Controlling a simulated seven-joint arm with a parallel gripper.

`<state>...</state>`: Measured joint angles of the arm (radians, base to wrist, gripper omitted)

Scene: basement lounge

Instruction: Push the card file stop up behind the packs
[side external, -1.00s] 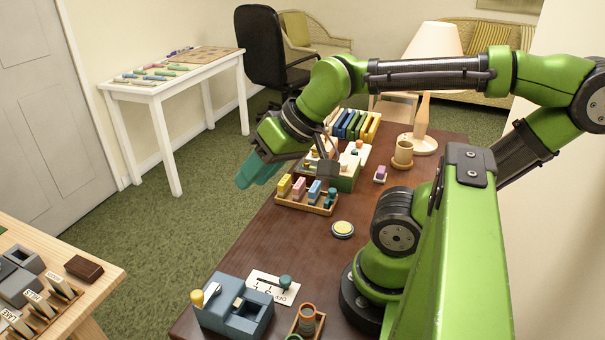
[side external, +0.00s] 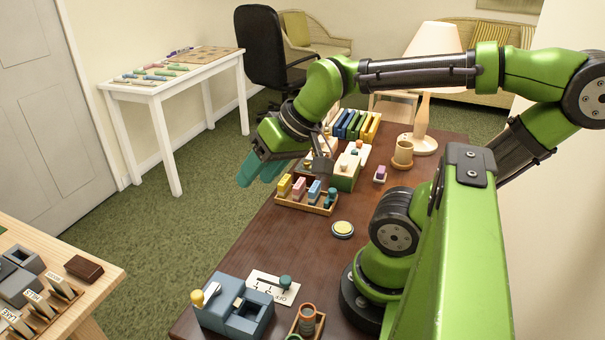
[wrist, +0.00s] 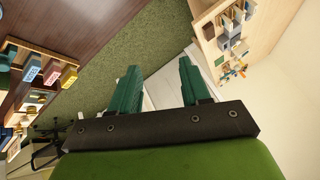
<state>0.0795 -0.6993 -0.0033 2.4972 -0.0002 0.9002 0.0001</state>
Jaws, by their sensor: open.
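A shallow wooden tray (side external: 293,204) on the brown table holds a yellow pack (side external: 285,184), a pink pack (side external: 299,187) and a blue pack (side external: 314,191), standing in a row. A teal upright piece (side external: 331,195) stands at the tray's right end, beside the blue pack; it may be the stop. My gripper (side external: 260,170) is open and empty, with teal fingers, in the air left of the tray, beyond the table's edge. In the wrist view my gripper (wrist: 158,78) points over the carpet, and the blue pack (wrist: 32,68) and pink pack (wrist: 52,75) are at left.
Behind the tray are a green and cream block (side external: 347,175) and a row of coloured upright slabs (side external: 360,125). A pink piece (side external: 380,174), a cup (side external: 403,152), a lamp (side external: 424,115) and a yellow-topped disc (side external: 343,229) are nearby. A blue-grey device (side external: 235,308) stands in front.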

